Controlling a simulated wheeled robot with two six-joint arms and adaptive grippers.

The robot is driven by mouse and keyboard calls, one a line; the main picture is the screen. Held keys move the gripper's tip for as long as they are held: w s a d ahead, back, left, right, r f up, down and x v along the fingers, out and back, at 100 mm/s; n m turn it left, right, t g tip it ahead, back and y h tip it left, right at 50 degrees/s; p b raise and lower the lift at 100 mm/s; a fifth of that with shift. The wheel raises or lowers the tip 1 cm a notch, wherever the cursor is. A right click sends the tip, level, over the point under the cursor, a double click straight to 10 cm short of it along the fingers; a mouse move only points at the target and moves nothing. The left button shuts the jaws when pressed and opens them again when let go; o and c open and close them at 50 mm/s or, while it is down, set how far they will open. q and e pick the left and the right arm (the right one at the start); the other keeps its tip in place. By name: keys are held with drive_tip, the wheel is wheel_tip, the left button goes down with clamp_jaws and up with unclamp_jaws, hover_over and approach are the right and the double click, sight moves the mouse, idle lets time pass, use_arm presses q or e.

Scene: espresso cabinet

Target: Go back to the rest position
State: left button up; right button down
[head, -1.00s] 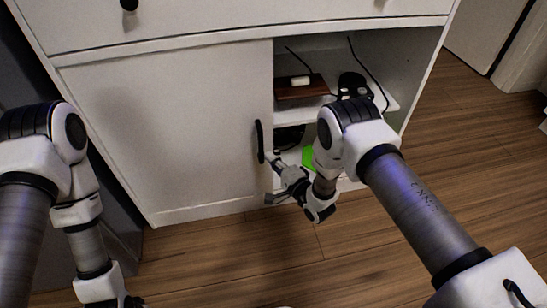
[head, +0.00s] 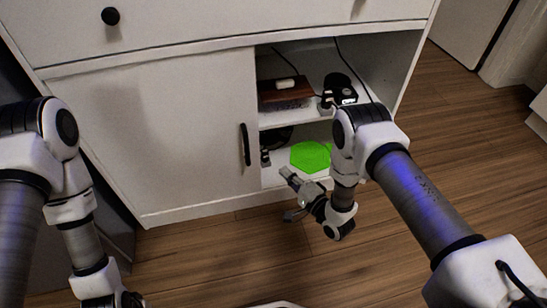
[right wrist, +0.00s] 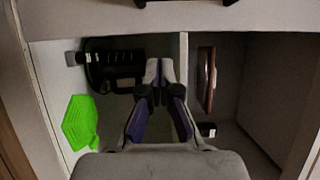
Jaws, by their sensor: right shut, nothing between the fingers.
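My right gripper (head: 291,190) is in front of the open lower part of the white cabinet (head: 200,205), right of the black door handle (head: 245,145) and apart from it. In the right wrist view its fingers (right wrist: 158,72) are together with nothing between them, and the cabinet's inside is behind them. My left arm (head: 75,215) hangs at the left of the head view. Its wrist reaches the bottom edge, and its fingers are out of the picture.
The white door panel (head: 150,140) covers the cabinet's left side. On the shelves are a brown box (head: 285,93), a black device (head: 340,84) and a green hexagonal thing (head: 311,156); the green thing also shows in the right wrist view (right wrist: 80,122). Wooden floor (head: 480,150) is clear at right.

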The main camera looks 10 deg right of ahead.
wheel_tip(320, 180, up, 4)
drive_tip(key=d, duration=0.2)
drive_tip(key=s+d+f+n+g+h, duration=0.3)
drive_tip(key=s+n+g, duration=0.15)
drive_tip(key=s, duration=0.65)
drive_tip(key=s+d+f+n+g+h, duration=0.25)
drive_tip(key=s+g, duration=0.35)
drive_tip(key=s, duration=0.5)
drive_tip(key=s+d+f+n+g+h, duration=0.3)
drive_tip(key=s+n+g, duration=0.25)
drive_tip(key=s, duration=0.45)
wheel_tip(320, 180, up, 34)
drive_tip(key=p, duration=3.4)
drive_tip(key=shift+a+f, duration=0.15)
drive_tip(key=shift+a, duration=0.1)
